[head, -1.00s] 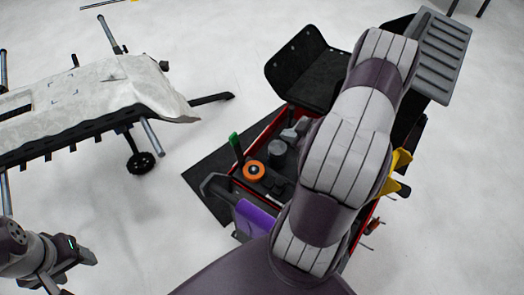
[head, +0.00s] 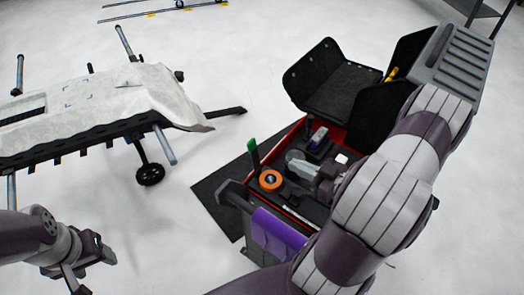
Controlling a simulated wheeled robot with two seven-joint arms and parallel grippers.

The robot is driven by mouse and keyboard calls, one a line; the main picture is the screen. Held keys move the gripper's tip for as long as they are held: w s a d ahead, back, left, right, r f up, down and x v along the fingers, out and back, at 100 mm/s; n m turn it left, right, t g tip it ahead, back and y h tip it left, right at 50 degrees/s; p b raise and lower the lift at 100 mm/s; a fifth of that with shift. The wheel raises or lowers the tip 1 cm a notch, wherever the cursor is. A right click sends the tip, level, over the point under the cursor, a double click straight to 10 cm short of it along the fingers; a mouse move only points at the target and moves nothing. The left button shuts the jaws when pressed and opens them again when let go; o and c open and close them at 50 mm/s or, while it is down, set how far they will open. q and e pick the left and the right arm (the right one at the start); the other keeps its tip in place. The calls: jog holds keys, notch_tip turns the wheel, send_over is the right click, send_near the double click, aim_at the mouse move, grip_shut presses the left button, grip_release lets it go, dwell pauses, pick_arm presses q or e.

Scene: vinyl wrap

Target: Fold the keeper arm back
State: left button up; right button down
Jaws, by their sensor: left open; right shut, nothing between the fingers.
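I cannot tell for sure which part is the keeper arm. A black upright lever with a green tip (head: 252,146) stands at the left side of the red-edged cart. An orange ring (head: 270,180) lies beside its foot, and a purple roll (head: 277,231) lies along the cart's near side. My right gripper (head: 303,165) is over the cart's inside, right of the orange ring; it is shut and empty, and its fingertips are hard to make out. My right arm hides the cart's right side. My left gripper (head: 93,270) is open and empty at the lower left, away from the cart.
Black open bins (head: 338,83) and a grey ribbed lid (head: 448,60) stand at the cart's back. A dark mat (head: 222,190) lies under the cart. The floor between is clear.

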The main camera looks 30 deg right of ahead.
aim_at(252, 143)
jog(key=p+x, duration=0.1)
jog(key=x, duration=1.1)
jog(key=shift+w+p, duration=0.1)
jog(key=shift+p, duration=0.3)
jog(key=shift+w+a+r+g+p, duration=0.2)
jog(key=shift+w+r+g+p, duration=0.15)
jog(key=shift+p, duration=0.4)
jog(key=g+p, duration=0.1)
jog(key=w+g+h+p, duration=0.1)
jog(key=shift+w+a+p, duration=0.25)
jog(key=shift+a+p, duration=0.1)
jog(key=shift+a, duration=0.05)
jog(key=shift+w+a+g+p, duration=0.1)
jog(key=shift+w+g+p, duration=0.15)
jog(key=shift+p, duration=0.1)
jog(key=shift+w+a+f+g+h+p, duration=0.3)
jog(key=shift+w+f+g+h, duration=0.1)
jog(key=shift+w+g, duration=0.1)
jog(key=shift+w+a+f, duration=0.15)
jog(key=shift+w+f, duration=0.15)
jog(key=shift+w, duration=0.25)
